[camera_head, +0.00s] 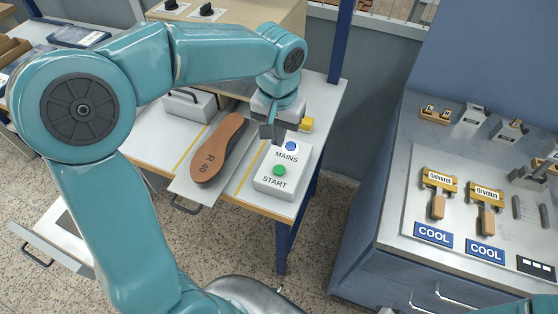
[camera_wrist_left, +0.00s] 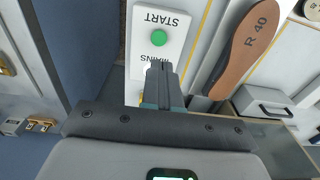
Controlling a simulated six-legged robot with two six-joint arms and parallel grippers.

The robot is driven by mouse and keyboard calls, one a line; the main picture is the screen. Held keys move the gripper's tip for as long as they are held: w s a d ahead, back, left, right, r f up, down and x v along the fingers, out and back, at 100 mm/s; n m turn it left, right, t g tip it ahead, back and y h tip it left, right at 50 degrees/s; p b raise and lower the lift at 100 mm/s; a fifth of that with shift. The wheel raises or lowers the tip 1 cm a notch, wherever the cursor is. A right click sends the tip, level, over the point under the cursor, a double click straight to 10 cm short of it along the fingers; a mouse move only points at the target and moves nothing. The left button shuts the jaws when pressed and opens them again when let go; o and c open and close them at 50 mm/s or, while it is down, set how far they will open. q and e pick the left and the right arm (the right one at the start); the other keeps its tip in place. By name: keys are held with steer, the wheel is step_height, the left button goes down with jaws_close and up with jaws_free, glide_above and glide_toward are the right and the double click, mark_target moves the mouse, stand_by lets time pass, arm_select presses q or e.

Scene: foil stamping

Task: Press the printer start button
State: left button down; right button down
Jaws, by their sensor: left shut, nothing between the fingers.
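The white printer button box (camera_head: 262,184) sits at the right front of the white table. It carries a green START button (camera_head: 279,170) and a blue MAINS button (camera_head: 291,146). My left gripper (camera_head: 271,133) is shut and empty, beside the MAINS end of the box. In the left wrist view, the green START button (camera_wrist_left: 158,38) lies just beyond the shut fingertips (camera_wrist_left: 159,66). The fingers hide the MAINS button there. I cannot tell whether the fingertips touch the box. My right gripper is not in view.
A brown sole marked R 40 (camera_head: 217,150) lies left of the box on a grey plate (camera_head: 187,188). A separate bench (camera_head: 395,220) at right holds wooden-handled tools labelled COOL. Tiled floor lies between.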

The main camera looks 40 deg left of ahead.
arm_select(q)
glide_toward(279, 170)
step_height(279, 170, down, 5)
steer(key=shift+f+p, duration=0.25)
steer(key=shift+p, duration=0.15)
steer(key=shift+w+f, duration=0.2)
steer(key=shift+f, duration=0.4)
steer(key=shift+s+f, duration=0.1)
